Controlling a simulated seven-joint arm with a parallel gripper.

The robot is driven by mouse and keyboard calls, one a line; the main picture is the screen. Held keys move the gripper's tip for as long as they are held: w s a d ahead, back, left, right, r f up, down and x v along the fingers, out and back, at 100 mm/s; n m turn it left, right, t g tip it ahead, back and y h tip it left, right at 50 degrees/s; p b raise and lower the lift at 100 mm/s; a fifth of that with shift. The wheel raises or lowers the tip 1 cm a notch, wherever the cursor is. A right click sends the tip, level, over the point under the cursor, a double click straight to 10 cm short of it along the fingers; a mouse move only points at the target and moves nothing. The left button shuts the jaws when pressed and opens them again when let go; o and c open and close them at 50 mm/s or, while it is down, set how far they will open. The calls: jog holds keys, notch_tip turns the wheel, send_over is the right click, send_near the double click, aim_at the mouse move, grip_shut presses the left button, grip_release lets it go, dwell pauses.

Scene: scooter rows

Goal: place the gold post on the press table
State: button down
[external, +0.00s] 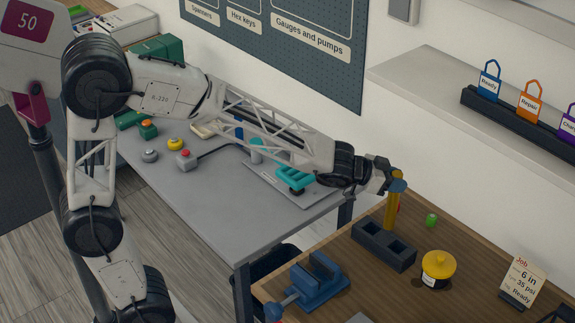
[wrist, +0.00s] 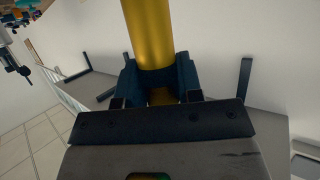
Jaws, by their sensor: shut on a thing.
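The gold post (external: 392,211) hangs roughly upright below my gripper (external: 397,186) at the far left part of the wooden bench. My gripper is shut on its upper part. In the wrist view the post (wrist: 148,32) sits between the blue fingers (wrist: 158,82). A grey table (external: 222,212) carries a teal press-like tool (external: 294,178) on a plate and seems to be the press table. My forearm passes over it and hides part.
The wooden bench (external: 345,232) also holds a blue vise (external: 318,283), a yellow-lidded pot (external: 438,268), a green piece (external: 431,220) and a job card (external: 523,278). The grey table's front left is clear; buttons (external: 186,159) stand farther back. A shelf with tags (external: 489,82) is on the right.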

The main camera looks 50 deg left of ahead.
jog(key=s+a+f+n+t+y, duration=0.1)
jog(key=s+a+n+y, duration=0.1)
jog(key=s+a, duration=0.5)
jog(key=s+a+f+n+t+y, duration=0.1)
jog(key=s+a+n+y, duration=0.15)
jog(key=a, duration=0.85)
jog(key=s+a+f+n+y, duration=0.1)
jog(key=s+a+n+y, duration=0.2)
jog(key=a, duration=0.6)
jog(key=s+a+f+n+y, duration=0.1)
jog(key=s+a+f+y, duration=0.1)
jog(key=s, duration=0.5)
jog(key=s+a+f+n+g+y, duration=0.1)
jog(key=s+a+f+n+y, duration=0.1)
jog(key=s+a+f, duration=0.3)
jog(key=s+a+f+n+y, duration=0.2)
jog(key=s+a+f+y, duration=0.1)
jog(key=s+a, duration=0.4)
jog(key=shift+s+a+f, duration=0.15)
jog(key=shift+s+f, duration=0.15)
jog(key=shift+s, duration=0.85)
jog(key=shift+w+a+g, duration=0.15)
jog(key=shift+w+g, duration=0.15)
jog(key=w+a, duration=0.3)
jog(key=w, duration=0.4)
jog(key=w+a+f, duration=0.1)
jog(key=w+a, duration=0.2)
jog(key=w, duration=0.4)
jog(key=shift+a+f, duration=0.25)
